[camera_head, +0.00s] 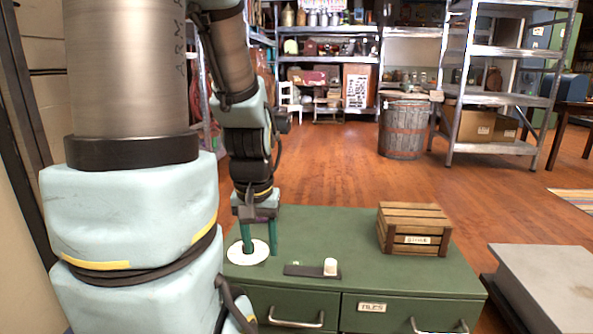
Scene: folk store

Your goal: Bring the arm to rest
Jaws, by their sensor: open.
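My arm comes down from the upper left in the head view. My gripper (259,247) is open and points down over the left part of the green cabinet top (340,228). Its two teal fingers reach to a round white disc (240,258) on the cabinet. The left finger overlaps the disc in the picture, and I cannot tell whether it touches. I see nothing held between the fingers.
On the cabinet, a small white cylinder (330,266) stands by a dark strip (303,271), and a slatted wooden crate (414,229) sits at right. A grey low platform (553,280) is beside the cabinet. A barrel (403,128) and metal shelves (495,98) stand behind, with open wooden floor between.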

